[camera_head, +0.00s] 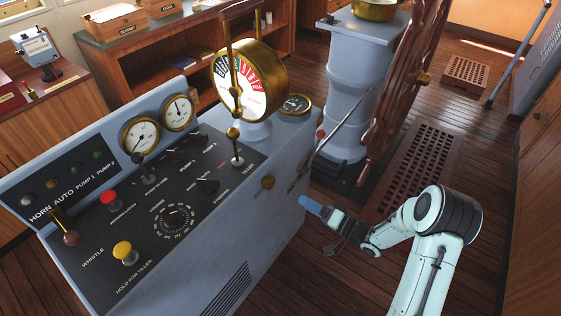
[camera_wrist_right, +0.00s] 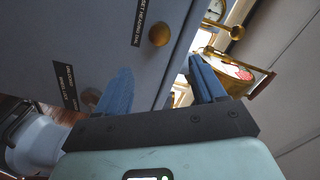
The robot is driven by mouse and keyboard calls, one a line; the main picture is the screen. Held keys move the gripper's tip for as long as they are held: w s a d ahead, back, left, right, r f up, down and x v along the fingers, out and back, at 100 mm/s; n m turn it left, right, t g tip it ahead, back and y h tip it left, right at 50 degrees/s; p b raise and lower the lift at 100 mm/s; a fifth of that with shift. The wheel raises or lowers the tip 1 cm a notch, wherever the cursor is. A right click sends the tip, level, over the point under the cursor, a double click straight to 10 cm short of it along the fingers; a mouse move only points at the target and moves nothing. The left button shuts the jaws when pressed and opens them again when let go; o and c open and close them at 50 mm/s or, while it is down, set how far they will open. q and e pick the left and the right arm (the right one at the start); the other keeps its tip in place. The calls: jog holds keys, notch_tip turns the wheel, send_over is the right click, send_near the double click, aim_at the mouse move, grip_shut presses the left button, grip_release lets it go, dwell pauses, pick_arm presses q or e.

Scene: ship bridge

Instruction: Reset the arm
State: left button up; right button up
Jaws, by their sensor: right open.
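My right arm comes in from the lower right of the head view. Its gripper (camera_head: 311,205) has blue fingertips and is beside the right side of the grey control console (camera_head: 240,240), below a round brass knob (camera_head: 268,182). In the right wrist view the two blue fingers of the gripper (camera_wrist_right: 163,88) stand wide apart with nothing between them. The brass knob (camera_wrist_right: 159,34) shows there ahead of the fingers on the console's side panel. Whether the fingers touch the panel I cannot tell. My left gripper is not in view.
The console carries a brass telegraph (camera_head: 268,80), gauges, knobs, a red button (camera_head: 108,197) and a yellow button (camera_head: 123,250). A lever (camera_head: 343,112) sticks out from its right side. A grey pedestal (camera_head: 352,90) with a wooden wheel (camera_head: 402,80) stands behind. Wooden floor right of my arm is clear.

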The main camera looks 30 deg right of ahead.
jog(key=s+a+f+g+h+p, duration=0.1)
jog(key=s+a+f+g+h, duration=0.1)
jog(key=a+f+g, duration=0.5)
jog(key=s+a+f+h+p, duration=0.1)
jog(key=a+f, duration=0.3)
jog(key=f, duration=0.6)
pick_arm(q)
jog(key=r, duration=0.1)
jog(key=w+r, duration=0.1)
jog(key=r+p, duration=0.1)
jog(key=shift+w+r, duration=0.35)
pick_arm(e)
jog(key=s+a+f+n+g, duration=0.1)
jog(key=s+a+f+g, duration=0.1)
jog(key=s, duration=0.5)
jog(key=s+a+f+n+g, duration=0.1)
jog(key=s+a+f+g, duration=0.2)
jog(key=s+a+g, duration=0.2)
jog(key=s+a+f+n+g, duration=0.2)
jog(key=s+a+g, duration=0.1)
jog(key=s, duration=0.6)
jog(key=shift+s+a+f, duration=0.15)
jog(key=shift+s+a, duration=0.05)
jog(key=shift+a, duration=0.65)
